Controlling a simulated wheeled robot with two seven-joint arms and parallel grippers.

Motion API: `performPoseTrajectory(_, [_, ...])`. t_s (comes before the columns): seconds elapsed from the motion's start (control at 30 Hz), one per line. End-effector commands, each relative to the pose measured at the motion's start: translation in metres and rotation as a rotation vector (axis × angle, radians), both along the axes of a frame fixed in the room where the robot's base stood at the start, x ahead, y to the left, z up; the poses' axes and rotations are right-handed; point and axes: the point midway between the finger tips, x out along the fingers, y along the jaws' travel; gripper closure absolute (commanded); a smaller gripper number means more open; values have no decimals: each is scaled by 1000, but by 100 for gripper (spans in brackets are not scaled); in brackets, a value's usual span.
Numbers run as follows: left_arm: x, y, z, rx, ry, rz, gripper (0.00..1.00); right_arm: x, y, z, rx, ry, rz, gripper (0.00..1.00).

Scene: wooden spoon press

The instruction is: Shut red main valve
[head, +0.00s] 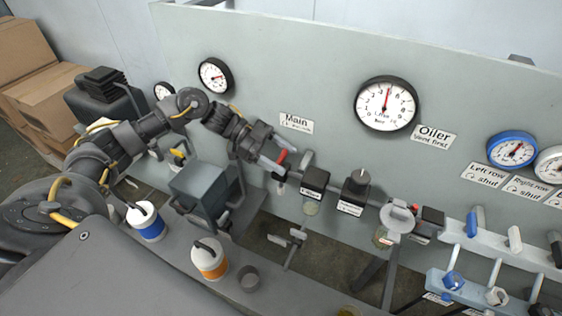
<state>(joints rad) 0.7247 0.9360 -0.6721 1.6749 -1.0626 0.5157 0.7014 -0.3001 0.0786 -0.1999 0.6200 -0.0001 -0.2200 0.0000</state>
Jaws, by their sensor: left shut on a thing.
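The red main valve handle (282,158) stands on the pipe below the "Main" label (296,123), in the middle of the head view. My left gripper (275,155) reaches in from the left, and its fingers are closed around the red handle. The handle looks near upright with a slight tilt; the valve body under it is partly hidden by the gripper. My right gripper is not in the view.
A grey box-shaped unit (198,192) stands left of the valve. Black blocks and a knob (355,184) follow along the pipe to the right. Blue-banded (146,222) and orange-banded (209,259) cans stand on the front ledge. A large gauge (386,104) hangs on the panel.

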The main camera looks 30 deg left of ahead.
Motion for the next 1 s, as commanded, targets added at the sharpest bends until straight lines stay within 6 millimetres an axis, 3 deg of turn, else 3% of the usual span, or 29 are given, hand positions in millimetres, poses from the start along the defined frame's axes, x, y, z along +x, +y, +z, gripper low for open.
performPoseTrajectory(0.2, [1,0,0,-1,-4,-49,61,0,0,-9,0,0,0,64])
performPoseTrajectory(0.67, [0,0,0,0,-3,-60,61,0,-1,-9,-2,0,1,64])
performPoseTrajectory(0.7, [0,0,0,0,-3,-60,33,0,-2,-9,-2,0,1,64])
performPoseTrajectory(0.83, [0,0,0,1,-2,-59,16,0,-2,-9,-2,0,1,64])
performPoseTrajectory(1.0, [0,0,0,1,-1,-59,16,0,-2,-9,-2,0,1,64])
